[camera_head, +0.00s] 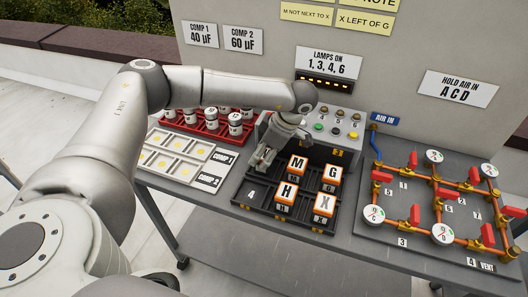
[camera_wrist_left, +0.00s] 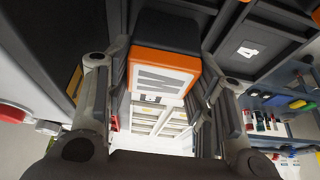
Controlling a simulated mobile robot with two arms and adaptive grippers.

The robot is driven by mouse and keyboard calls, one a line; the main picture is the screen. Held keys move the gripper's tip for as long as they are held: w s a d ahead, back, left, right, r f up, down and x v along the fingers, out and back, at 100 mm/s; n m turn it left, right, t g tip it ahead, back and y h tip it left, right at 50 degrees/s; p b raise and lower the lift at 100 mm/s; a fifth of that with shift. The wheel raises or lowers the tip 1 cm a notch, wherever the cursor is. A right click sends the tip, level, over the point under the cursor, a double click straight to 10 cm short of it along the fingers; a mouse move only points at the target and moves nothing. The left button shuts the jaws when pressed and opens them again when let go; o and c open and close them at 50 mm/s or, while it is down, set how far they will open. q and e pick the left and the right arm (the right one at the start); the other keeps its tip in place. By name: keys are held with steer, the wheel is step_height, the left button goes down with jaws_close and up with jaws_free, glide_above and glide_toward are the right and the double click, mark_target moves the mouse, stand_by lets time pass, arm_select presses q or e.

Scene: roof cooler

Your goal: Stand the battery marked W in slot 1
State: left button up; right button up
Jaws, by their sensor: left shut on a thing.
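My left gripper (camera_head: 264,158) is at the back left of the black battery tray (camera_head: 242,202), left of the battery marked M. In the left wrist view, my left gripper (camera_wrist_left: 158,105) is shut on a dark battery with an orange-rimmed white top (camera_wrist_left: 160,76); its letter looks like a W or an M. The fingers mostly hide this battery in the head view, and I cannot tell whether it is seated. Batteries M (camera_head: 298,166), G (camera_head: 331,177), H (camera_head: 286,198) and X (camera_head: 323,207) stand in the tray. The front-left slot, labelled 4 (camera_head: 251,192), is empty. My right gripper is out of view.
A red rack of white capacitors (camera_head: 207,122) and a white board (camera_head: 175,155) are to the left. A button box (camera_head: 335,125) stands close behind the tray. Copper pipes with red valves (camera_head: 435,196) fill the right side. The wall is behind.

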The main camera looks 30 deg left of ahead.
arm_select(q)
steer(key=shift+f, duration=0.2)
steer(key=o, duration=1)
steer(key=shift+c, duration=0.2)
steer(key=shift+r, duration=0.2)
steer(key=b+v, duration=0.2)
steer(key=v, duration=1)
